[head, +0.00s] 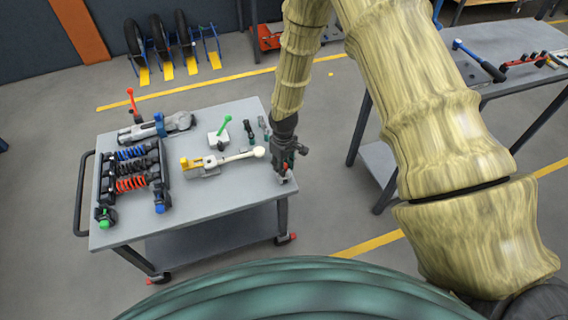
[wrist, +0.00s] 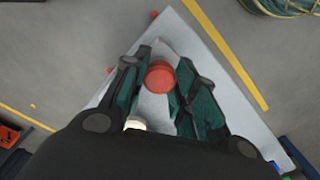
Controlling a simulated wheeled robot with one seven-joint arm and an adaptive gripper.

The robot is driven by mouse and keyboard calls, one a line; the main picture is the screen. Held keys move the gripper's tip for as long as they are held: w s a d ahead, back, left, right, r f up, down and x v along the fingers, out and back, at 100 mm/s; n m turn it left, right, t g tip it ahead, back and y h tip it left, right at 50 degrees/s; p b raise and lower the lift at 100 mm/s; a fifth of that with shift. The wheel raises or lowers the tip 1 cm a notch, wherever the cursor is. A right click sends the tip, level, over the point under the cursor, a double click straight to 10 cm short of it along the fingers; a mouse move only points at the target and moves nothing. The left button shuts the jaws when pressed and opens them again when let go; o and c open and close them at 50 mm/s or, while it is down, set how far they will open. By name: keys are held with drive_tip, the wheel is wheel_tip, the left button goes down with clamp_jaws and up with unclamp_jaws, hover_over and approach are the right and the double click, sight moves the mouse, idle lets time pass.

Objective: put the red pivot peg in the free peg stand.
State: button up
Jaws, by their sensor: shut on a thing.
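My gripper (head: 287,165) is over the near right corner of the grey cart. It is shut on the red pivot peg (wrist: 160,77), whose round red top shows between the fingers in the wrist view. I cannot make out a free peg stand for certain.
The cart top (head: 225,188) is bare along its near side. A cream lever (head: 235,157) with a yellow end lies left of my gripper. Small dark pegs (head: 249,130) stand behind it. Coil springs (head: 130,168) fill the left side. A workbench (head: 490,40) stands at the right.

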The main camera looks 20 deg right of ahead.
idle(0.3)
drive_tip(key=o, duration=1.1)
wheel_tip(320, 180, up, 12)
drive_tip(key=shift+s, duration=0.1)
idle(0.5)
